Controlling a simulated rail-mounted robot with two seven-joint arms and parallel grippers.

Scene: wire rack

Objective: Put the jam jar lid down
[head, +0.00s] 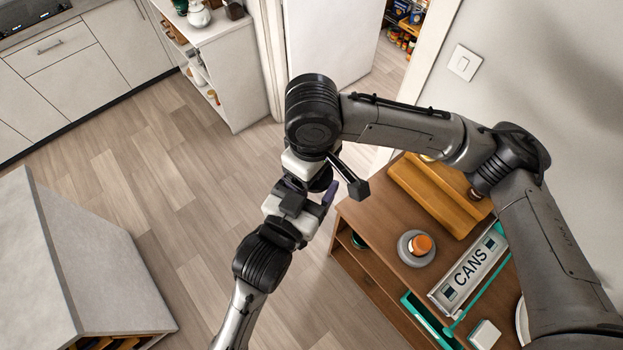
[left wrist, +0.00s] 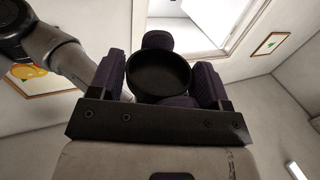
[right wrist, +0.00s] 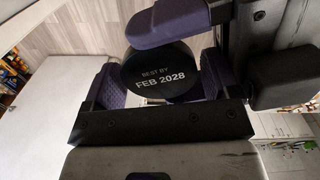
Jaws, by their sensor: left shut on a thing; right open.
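The jam jar lid (left wrist: 160,75) is a dark round piece; the left wrist view shows its hollow side. In the right wrist view its flat face (right wrist: 160,72) reads "BEST BY FEB 2028". My left gripper (left wrist: 158,80) is shut on the lid, and one of its purple fingers crosses above it in the right wrist view. My right gripper (right wrist: 158,80) is open, its fingers on either side of the lid. In the head view the two grippers meet face to face above the floor, left of the wooden table, and hide the lid.
The wooden table (head: 372,232) holds a grey round dish (head: 404,255) with an orange-topped item (head: 421,244), a yellow-brown tray (head: 432,200), a CANS sign (head: 468,272) and a white box (head: 485,335). A grey-topped cabinet (head: 85,265) stands left. Open floor lies between.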

